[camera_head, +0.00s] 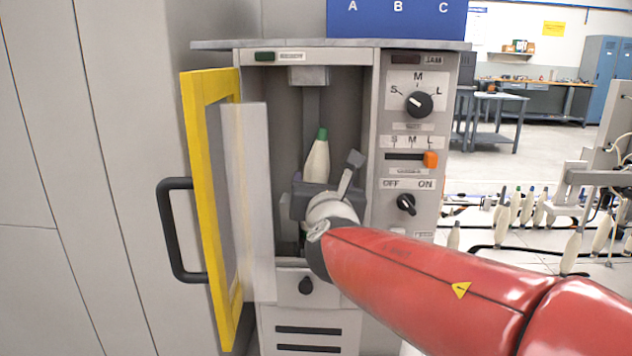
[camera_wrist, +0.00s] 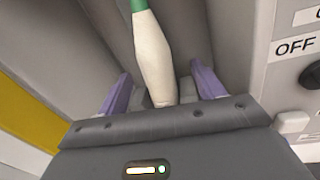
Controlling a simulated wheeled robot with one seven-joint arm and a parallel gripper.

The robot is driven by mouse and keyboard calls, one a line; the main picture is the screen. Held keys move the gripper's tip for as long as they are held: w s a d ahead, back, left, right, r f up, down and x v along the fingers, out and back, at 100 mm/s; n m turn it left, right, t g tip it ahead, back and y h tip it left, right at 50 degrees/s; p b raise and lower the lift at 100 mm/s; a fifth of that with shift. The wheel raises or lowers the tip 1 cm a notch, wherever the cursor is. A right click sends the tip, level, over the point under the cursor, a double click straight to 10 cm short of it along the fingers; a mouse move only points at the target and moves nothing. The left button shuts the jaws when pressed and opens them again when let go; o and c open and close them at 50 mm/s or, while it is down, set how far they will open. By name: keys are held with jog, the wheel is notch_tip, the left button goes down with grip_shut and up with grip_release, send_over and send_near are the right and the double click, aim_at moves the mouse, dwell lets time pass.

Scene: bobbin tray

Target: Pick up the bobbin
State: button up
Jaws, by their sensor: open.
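A cream bobbin (camera_head: 317,163) with a green tip stands upright inside the open machine cabinet in the head view. In the wrist view the bobbin (camera_wrist: 152,58) rises between the two purple-lined fingers of my gripper (camera_wrist: 160,92). The fingers are open, one on each side of its lower part, with a visible gap on both sides. In the head view my gripper (camera_head: 314,186) is inside the cabinet at the bobbin's lower part. The bobbin's base is hidden behind my gripper.
The cabinet's yellow-framed door (camera_head: 195,170) stands open on the left. A control panel (camera_head: 412,130) with knobs and an orange slider (camera_head: 430,160) is close on the right. Cabinet walls leave little side room. Several other bobbins (camera_head: 515,205) stand on a conveyor farther right.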

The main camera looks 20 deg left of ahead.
aim_at(317, 176)
jog(key=x, duration=0.2)
jog(key=p+x, duration=0.1)
jog(key=x, duration=0.2)
jog(key=shift+w+a+r, duration=0.15)
jog(key=shift+a, duration=0.25)
jog(key=c, duration=1.1)
jog(key=shift+r, duration=0.1)
